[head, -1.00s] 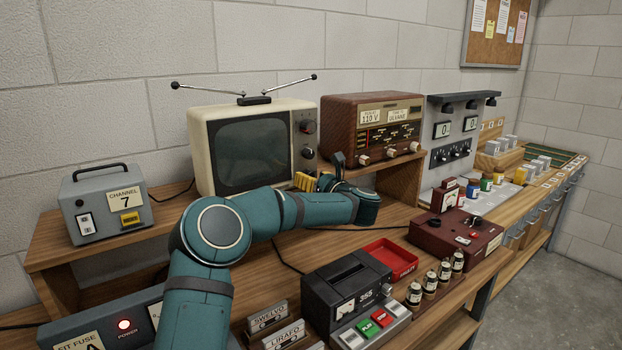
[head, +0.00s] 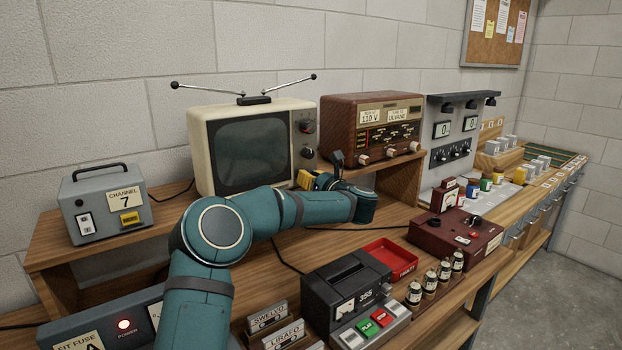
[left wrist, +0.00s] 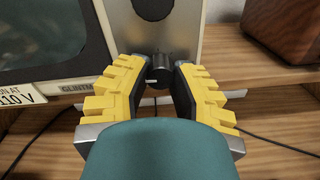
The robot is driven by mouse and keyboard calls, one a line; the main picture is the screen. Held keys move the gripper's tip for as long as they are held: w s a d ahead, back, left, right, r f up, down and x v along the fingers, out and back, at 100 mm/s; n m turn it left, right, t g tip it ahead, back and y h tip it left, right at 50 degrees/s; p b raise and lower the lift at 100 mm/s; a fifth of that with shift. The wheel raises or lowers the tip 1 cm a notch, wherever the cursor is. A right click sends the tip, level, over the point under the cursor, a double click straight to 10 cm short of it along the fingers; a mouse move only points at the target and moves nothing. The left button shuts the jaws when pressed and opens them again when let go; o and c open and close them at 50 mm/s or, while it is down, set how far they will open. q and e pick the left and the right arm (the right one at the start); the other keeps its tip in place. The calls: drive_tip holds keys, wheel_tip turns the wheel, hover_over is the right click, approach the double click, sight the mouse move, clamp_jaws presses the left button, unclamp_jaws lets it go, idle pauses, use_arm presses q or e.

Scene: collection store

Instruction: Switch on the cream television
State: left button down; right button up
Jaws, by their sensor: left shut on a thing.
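The cream television (head: 205,165) stands on the wooden shelf against the wall, with a dark grey screen (head: 248,150) and no picture on it. Its right-hand panel carries two dark dials (head: 306,126) and, low down, a small black knob (left wrist: 160,68). My left gripper (head: 322,178), with yellow-backed fingers, is at the lower right of the television. In the left wrist view my left gripper (left wrist: 160,77) is shut on this black knob, one finger on each side. The head view hides the knob behind the gripper. My right gripper is not in view.
A brown wooden radio (head: 340,115) stands close to the right of the television. A grey channel box (head: 95,205) stands left. A black meter unit (head: 345,285), a red tray (head: 385,255) and a maroon tester (head: 455,235) are on the bench below.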

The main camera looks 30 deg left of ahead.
use_arm(q)
drive_tip(key=m+p, duration=0.5)
drive_tip(key=m, duration=0.8)
drive_tip(key=shift+a+r+m+g, duration=0.1)
drive_tip(key=shift+m+g, duration=0.3)
drive_tip(key=shift+p, duration=0.3)
